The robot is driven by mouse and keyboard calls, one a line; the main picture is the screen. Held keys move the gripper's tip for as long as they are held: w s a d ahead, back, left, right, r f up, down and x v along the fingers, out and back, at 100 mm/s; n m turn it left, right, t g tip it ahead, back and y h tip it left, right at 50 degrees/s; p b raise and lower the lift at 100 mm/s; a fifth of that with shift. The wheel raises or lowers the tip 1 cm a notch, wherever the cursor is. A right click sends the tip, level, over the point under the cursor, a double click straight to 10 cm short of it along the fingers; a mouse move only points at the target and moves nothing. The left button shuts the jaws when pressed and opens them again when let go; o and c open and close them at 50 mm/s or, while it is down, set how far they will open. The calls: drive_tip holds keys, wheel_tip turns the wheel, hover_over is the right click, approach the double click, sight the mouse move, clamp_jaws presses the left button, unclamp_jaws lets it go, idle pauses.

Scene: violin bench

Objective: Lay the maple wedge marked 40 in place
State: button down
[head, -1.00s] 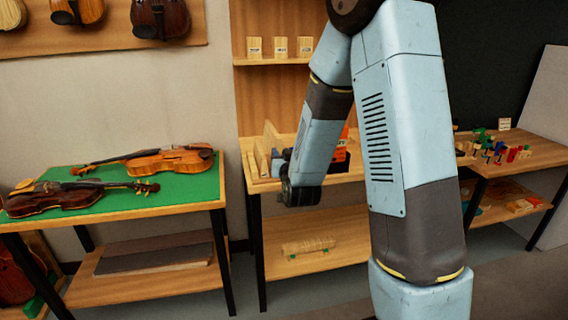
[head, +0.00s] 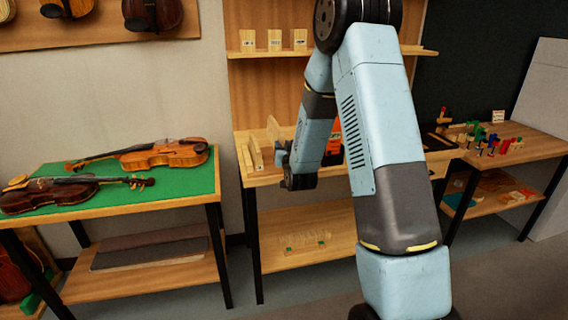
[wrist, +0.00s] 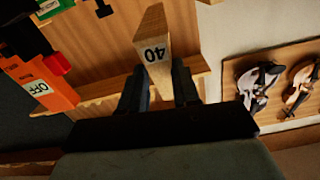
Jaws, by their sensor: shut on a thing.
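The maple wedge marked 40 (wrist: 153,45) is a pale wooden block between the fingers of my gripper (wrist: 160,88) in the wrist view. The 40 on its end face reads upside down there. My gripper is shut on it, and the fingers hide its lower sides. In the head view my gripper (head: 282,156) is small and partly hidden by my wrist, over the middle bench (head: 262,178). I cannot pick out the held wedge for certain there.
Upright wooden pieces (head: 255,152) stand on the bench just left of my gripper. An orange box marked OFF (wrist: 40,85) is close by. Labelled blocks (head: 274,40) stand on the shelf above. Violins (head: 165,155) lie on the green table at left.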

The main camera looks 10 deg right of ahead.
drive_tip(key=w+f, duration=0.1)
drive_tip(key=w+d+f, duration=0.1)
drive_tip(key=f, duration=0.1)
drive_tip(key=w+f, duration=0.1)
drive_tip(key=f, duration=0.1)
drive_tip(key=shift+w+d+f, duration=0.1)
drive_tip(key=shift+w+d, duration=0.15)
drive_tip(key=shift+w, duration=0.15)
drive_tip(key=shift+w+f, duration=0.15)
drive_tip(key=shift+f, duration=1.55)
drive_tip(key=c, duration=0.8)
unclamp_jaws()
